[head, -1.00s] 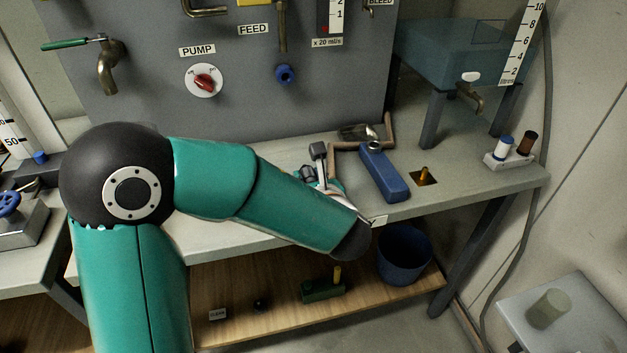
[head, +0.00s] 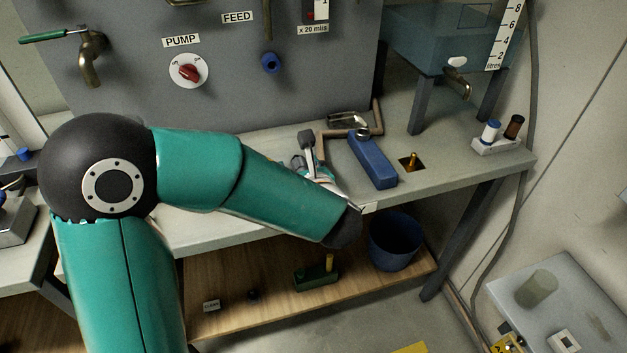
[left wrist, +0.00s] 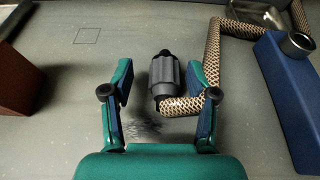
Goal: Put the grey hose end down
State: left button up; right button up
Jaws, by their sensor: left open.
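The grey hose end (left wrist: 164,76) is a dark grey ribbed fitting with a black tip, on a braided tan hose (left wrist: 212,55). In the left wrist view it is between the two spread fingers of my left gripper (left wrist: 158,68), with a gap on its left side. The hose passes by the right finger. The fitting looks to be at the bench top (left wrist: 70,130), but I cannot tell whether it touches. In the head view my left gripper (head: 309,158) is low over the bench and partly hidden by my forearm. My right gripper is not in view.
A blue block (head: 372,162) with a metal ring stands right of the gripper. A brown block (left wrist: 13,80) is at the left of the wrist view. The panel with the red pump knob (head: 188,71) rises behind. A blue bucket (head: 395,243) is below the bench.

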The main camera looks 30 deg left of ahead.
pick_arm(q)
jog(key=v, duration=1.1)
jog(key=shift+s+d+p, duration=0.15)
jog(key=shift+s+p, duration=0.1)
jog(key=shift+p, duration=0.1)
jog(key=shift+r, duration=0.1)
